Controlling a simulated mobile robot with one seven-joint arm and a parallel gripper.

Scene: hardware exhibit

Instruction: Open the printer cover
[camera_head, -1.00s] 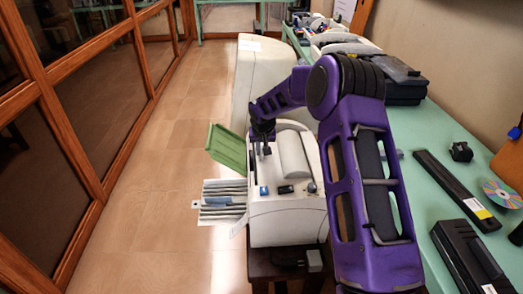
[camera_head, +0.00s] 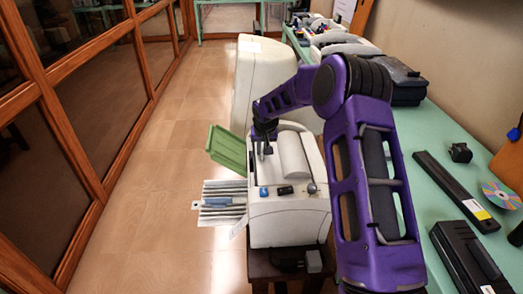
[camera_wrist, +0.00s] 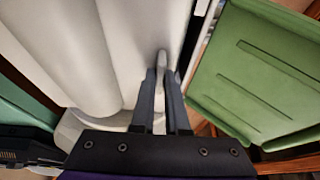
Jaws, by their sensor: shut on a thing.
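The white printer (camera_head: 290,222) stands on a small dark stand beside the green table, with a light cylindrical roll-shaped part (camera_head: 293,155) on its top. My gripper (camera_head: 263,152) reaches down to the printer's top, left of this part. In the wrist view, the fingers (camera_wrist: 161,98) are shut on a narrow pale tab (camera_wrist: 162,60) on the white surface. Whether this tab belongs to the cover cannot be told. The cover's edge is not clearly seen, and no opening gap shows. A green panel (camera_head: 227,152) slants up at the printer's left; it also fills the right of the wrist view (camera_wrist: 262,80).
A slatted tray (camera_head: 222,212) sticks out from the printer's left. A large white machine (camera_head: 255,75) stands close behind. The green table (camera_head: 420,215) at right bears black devices and a disc (camera_head: 502,194). The floor (camera_head: 150,215) at left is clear up to the wood-framed glass.

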